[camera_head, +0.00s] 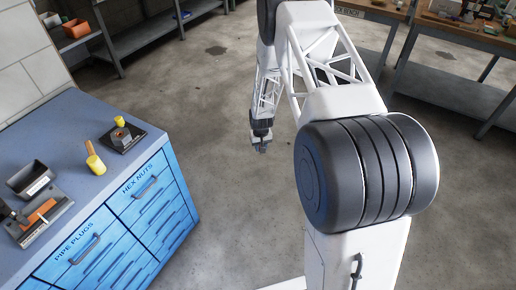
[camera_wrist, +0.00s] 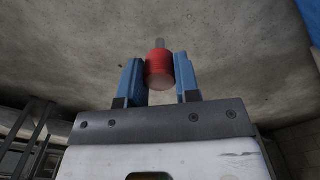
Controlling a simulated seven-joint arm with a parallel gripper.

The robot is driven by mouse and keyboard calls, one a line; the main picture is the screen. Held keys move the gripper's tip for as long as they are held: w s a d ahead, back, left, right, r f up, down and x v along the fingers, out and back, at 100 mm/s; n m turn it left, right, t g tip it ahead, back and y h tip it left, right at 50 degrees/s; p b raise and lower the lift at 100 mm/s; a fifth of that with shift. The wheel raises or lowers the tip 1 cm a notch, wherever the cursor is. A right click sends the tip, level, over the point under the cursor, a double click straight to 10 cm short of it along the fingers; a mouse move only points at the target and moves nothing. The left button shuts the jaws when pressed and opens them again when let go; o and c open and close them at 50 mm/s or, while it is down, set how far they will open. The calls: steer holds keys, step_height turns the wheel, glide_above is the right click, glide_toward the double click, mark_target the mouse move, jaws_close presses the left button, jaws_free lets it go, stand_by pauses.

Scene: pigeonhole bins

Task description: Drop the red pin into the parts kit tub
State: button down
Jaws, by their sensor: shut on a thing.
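My gripper (camera_wrist: 160,82) has two blue fingers. In the wrist view they are shut on the red pin (camera_wrist: 158,64), a short red cylinder with a thin grey stem at its top end. In the head view my gripper (camera_head: 262,148) hangs over open floor, to the right of the blue cabinet; the pin is too small to make out there. No tub that I can surely tell as the parts kit tub shows.
The blue cabinet (camera_head: 70,130), with drawers marked pipe plugs and hex nuts, stands at left. Shelves (camera_head: 150,25) and benches (camera_head: 455,90) stand behind.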

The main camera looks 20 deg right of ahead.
steer(key=w+a+r, duration=0.4)
steer(key=a, duration=0.2)
steer(key=w+a+r, duration=0.4)
steer(key=a, duration=0.2)
steer(key=w+a+r, duration=0.1)
steer(key=a+r, duration=0.6)
steer(key=a, duration=0.5)
steer(key=w+a+r, duration=0.1)
steer(key=a+r, duration=0.7)
steer(key=a, duration=0.5)
steer(key=w+a+r, duration=0.2)
steer(key=a+r, duration=0.5)
steer(key=a, duration=0.5)
steer(key=s+a+r+n, duration=0.1)
steer(key=s+a+r, duration=0.25)
steer(key=a, duration=0.55)
steer(key=s+a+r+n, duration=0.1)
steer(key=s+a+r, duration=0.25)
steer(key=a, duration=0.55)
steer(key=s+a+r+n, duration=0.1)
steer(key=s+a+n, duration=0.1)
steer(key=s+a, duration=1.6)
steer(key=shift+s+a, duration=0.4)
steer(key=shift+a, duration=0.8)
steer(key=shift+r, duration=0.1)
steer(key=shift+f, duration=4.1)
